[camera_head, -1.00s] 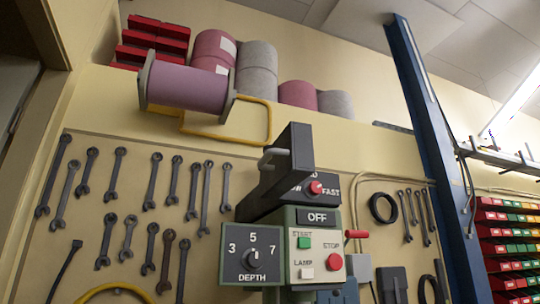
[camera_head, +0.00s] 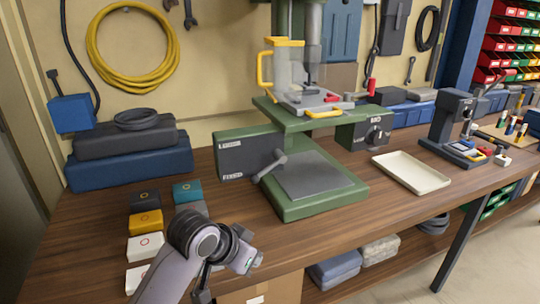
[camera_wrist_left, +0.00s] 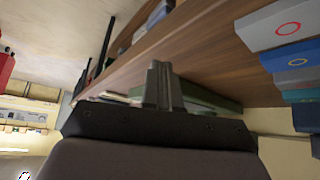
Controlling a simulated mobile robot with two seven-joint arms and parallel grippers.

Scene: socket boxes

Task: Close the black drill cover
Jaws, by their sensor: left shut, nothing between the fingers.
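The green drill press (camera_head: 315,190) stands on the wooden workbench, and its upper part is cut off by the top of the head view. The black drill cover is not in view now. My left gripper (camera_head: 250,262) is low at the front of the bench in the head view, in front of and left of the press base. It is apart from the press. In the left wrist view its fingers (camera_wrist_left: 163,85) are together and empty, near the bench edge. My right gripper is not in view.
Small coloured boxes (camera_head: 146,222) stand left of my left gripper. Blue and black cases (camera_head: 130,158) lie behind them. A clear guard with a yellow frame (camera_head: 284,65) is on the press. A cream tray (camera_head: 411,172) lies to its right.

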